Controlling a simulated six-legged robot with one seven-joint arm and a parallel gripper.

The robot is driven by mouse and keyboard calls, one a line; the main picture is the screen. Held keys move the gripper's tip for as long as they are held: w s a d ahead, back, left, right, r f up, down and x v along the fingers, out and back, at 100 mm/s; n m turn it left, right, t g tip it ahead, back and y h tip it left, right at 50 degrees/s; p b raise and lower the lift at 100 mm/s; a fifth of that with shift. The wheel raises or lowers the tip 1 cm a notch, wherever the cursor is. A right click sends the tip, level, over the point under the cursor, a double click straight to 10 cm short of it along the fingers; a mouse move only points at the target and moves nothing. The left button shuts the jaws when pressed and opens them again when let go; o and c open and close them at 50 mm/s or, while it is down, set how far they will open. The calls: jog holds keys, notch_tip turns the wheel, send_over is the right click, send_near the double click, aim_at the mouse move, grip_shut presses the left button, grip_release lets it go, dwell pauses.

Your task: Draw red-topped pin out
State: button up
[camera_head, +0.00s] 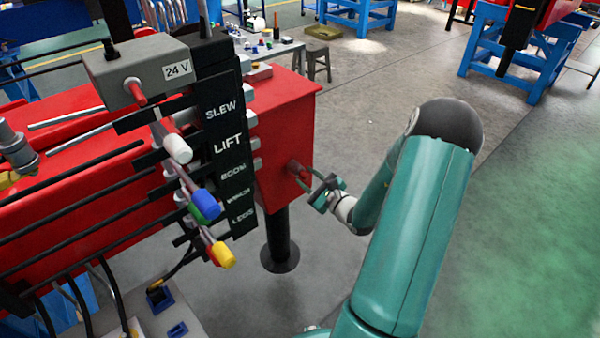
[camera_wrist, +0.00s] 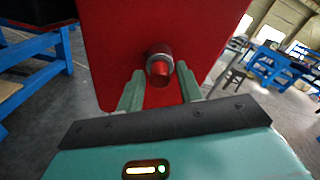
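The red-topped pin (camera_head: 296,168) sticks out of the end face of a red box beam (camera_head: 286,125). In the wrist view the pin's round red end (camera_wrist: 160,73) sits in a grey metal collar (camera_wrist: 158,53). My gripper (camera_head: 311,180) is at the pin, with its green fingers spread apart. In the wrist view my gripper (camera_wrist: 159,70) has one finger on each side of the pin, with a visible gap on both sides. The fingers are not closed on it. How deep the pin lies between the fingertips is hard to tell.
To the left stands a black lever panel labelled SLEW and LIFT (camera_head: 222,140), with white (camera_head: 177,149), blue (camera_head: 206,204) and yellow (camera_head: 222,254) knobs. A grey 24 V box (camera_head: 136,70) is above. A black support leg (camera_head: 279,240) stands under the beam.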

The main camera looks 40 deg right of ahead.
grip_shut()
jog(key=s, duration=0.7)
dwell(1.3)
jog(key=shift+s+d, duration=0.1)
